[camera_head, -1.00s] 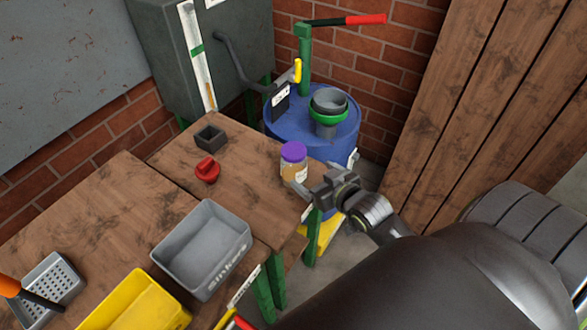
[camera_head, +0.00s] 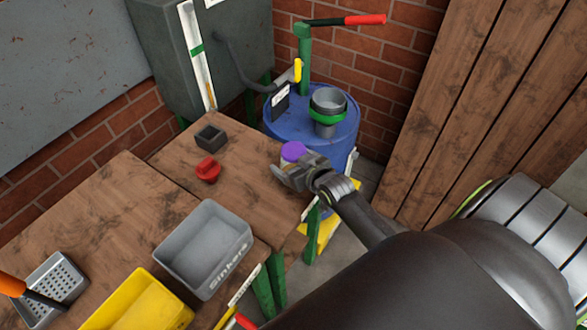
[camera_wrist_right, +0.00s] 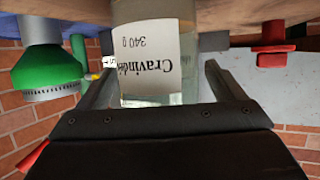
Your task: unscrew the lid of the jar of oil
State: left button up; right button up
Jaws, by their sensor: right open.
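The jar (camera_head: 285,164) stands upright near the right edge of the wooden bench, with a purple lid (camera_head: 293,151) on top. In the head view my right gripper (camera_head: 284,178) is in front of the jar and hides most of its body. In the right wrist view the jar (camera_wrist_right: 150,45) shows inverted, with a white label reading "340 g". The open fingers of my right gripper (camera_wrist_right: 160,72) stand on either side of the jar, with a visible gap on the right. The lid is out of the wrist view. My left gripper is not in view.
A red knobbed piece (camera_head: 208,170) and a small dark square box (camera_head: 210,137) lie left of the jar. A grey bin (camera_head: 243,243) and a yellow bin (camera_head: 122,290) are nearer. Behind the jar stands a blue drum (camera_head: 350,130) with a grey, green-ringed cup (camera_head: 327,112).

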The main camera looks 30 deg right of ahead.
jog(key=c, duration=1.3)
notch_tip(320, 180, up, 10)
jog(key=shift+r, duration=0.1)
jog(key=o, duration=0.6)
jog(key=c, duration=0.9)
